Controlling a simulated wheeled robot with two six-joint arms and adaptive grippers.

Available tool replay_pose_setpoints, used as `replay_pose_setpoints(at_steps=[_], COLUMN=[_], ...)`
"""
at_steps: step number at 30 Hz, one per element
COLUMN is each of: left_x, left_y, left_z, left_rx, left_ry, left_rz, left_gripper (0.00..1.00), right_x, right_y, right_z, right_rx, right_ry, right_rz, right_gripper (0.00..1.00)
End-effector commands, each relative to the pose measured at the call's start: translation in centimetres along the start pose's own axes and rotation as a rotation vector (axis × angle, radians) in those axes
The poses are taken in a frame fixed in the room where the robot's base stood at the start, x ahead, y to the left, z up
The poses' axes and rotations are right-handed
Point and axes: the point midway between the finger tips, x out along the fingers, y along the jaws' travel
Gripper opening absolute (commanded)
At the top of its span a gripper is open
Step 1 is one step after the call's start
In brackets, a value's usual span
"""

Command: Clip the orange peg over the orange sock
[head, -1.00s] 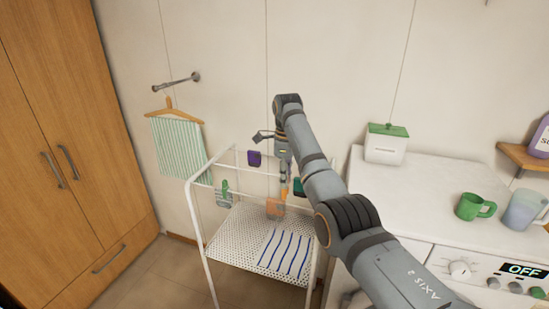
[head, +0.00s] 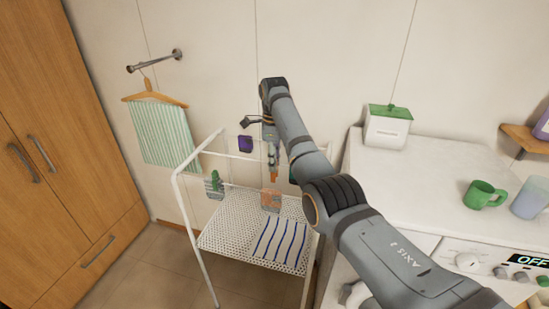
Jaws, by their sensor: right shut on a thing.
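The orange sock (head: 271,201) hangs on the white drying rack, low in the middle of the head view. My right gripper (head: 273,171) points down just above it, shut on the small orange peg (head: 274,179). The peg is close over the sock's upper edge; I cannot tell whether they touch. The arm comes in from the lower right. The fingers are small and partly blend with the peg. My left gripper is not in view.
The white rack (head: 190,225) also carries a purple piece (head: 245,144), a grey piece with a green peg (head: 215,184) and a striped cloth (head: 281,241) on its perforated shelf. A teal piece is mostly hidden behind my arm. A white counter (head: 440,170) with mugs stands at right.

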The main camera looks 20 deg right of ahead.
Motion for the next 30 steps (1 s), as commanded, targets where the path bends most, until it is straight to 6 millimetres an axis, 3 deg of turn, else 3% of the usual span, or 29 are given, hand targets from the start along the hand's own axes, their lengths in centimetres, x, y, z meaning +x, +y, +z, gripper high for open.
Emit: replay_pose_setpoints(at_steps=[2,5,14,25,30], left_x=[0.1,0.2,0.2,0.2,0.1], left_y=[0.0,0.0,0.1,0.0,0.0], left_z=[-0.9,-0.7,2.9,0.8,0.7], left_rx=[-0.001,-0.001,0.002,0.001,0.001], left_ry=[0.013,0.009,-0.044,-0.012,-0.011], left_rz=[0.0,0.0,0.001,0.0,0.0], left_gripper=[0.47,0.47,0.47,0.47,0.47], right_x=[0.6,1.3,3.4,5.9,7.1], right_y=[0.0,0.0,0.0,0.0,0.0], right_z=[0.0,0.0,0.0,0.0,0.0], right_rx=[0.0,0.0,0.0,0.0,0.0], right_ry=[0.0,0.0,0.0,-0.001,0.0], right_rz=[0.0,0.0,0.0,-0.001,0.0], right_gripper=[0.06,0.06,0.06,0.06,0.06])
